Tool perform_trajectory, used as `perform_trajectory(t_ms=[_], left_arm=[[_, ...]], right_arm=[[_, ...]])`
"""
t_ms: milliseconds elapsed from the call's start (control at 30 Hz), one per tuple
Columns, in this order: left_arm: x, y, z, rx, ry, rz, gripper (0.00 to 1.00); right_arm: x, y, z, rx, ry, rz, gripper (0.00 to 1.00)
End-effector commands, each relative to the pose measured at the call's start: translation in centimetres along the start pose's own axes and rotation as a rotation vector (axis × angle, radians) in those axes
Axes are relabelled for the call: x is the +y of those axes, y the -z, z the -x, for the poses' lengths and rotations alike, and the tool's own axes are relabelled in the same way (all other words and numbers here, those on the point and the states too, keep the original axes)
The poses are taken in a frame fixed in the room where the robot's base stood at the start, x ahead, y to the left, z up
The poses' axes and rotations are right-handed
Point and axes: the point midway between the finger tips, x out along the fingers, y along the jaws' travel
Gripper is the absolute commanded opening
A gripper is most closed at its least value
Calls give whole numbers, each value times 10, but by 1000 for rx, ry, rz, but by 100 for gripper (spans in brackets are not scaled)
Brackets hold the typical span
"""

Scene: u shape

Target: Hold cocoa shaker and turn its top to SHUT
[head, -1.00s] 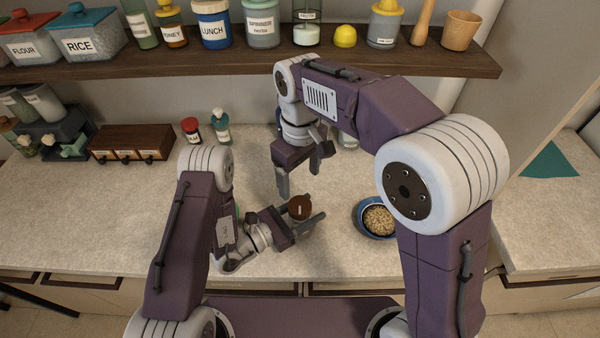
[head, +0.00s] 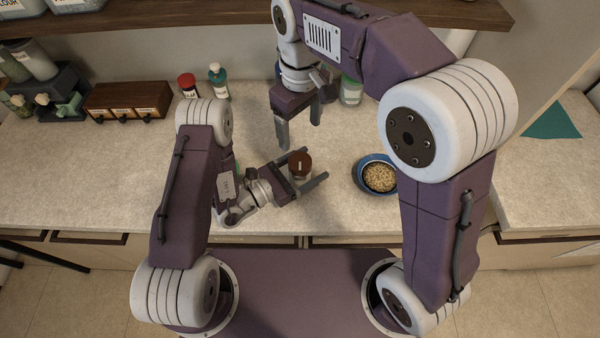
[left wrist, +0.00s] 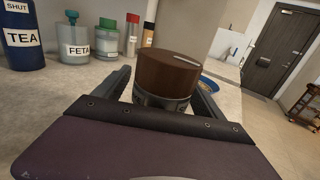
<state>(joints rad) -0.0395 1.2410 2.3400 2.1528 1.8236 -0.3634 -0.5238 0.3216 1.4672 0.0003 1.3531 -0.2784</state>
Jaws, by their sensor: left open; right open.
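The cocoa shaker (head: 300,163), with a brown round top, stands upright on the counter between the fingers of my left gripper (head: 311,168). In the left wrist view, its brown top (left wrist: 167,72) with a light mark sits above a greyish body (left wrist: 160,101). My left gripper (left wrist: 163,95) is open, one finger on each side of the body. Whether either finger touches it cannot be told. My right gripper (head: 299,133) is open and empty, pointing down above and behind the shaker. The shaker's lower body is hidden by my left gripper.
A blue bowl of grain (head: 362,186) stands right of the shaker. Behind are a red-capped jar (head: 187,86), a teal-topped bottle (head: 219,84), a green-banded jar (head: 351,92) and a small drawer box (head: 128,100). A shelf (head: 180,20) overhangs the back.

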Motion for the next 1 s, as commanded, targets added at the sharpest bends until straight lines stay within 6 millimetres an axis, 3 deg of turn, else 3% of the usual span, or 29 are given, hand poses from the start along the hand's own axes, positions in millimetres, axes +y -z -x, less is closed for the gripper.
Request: perform_trajectory(t_ms=[167, 400, 600, 1000], left_arm=[[2, 1, 18, 4, -7, 3, 80], [3, 1, 75, 2, -12, 5, 80], [2, 0, 107, 0, -7, 2, 80], [0, 0, 120, 0, 1, 0, 80]], right_arm=[[0, 0, 0, 0, 0, 0, 77], [0, 0, 0, 0, 0, 0, 77], [0, 0, 0, 0, 0, 0, 77], [0, 0, 0, 0, 0, 0, 77]])
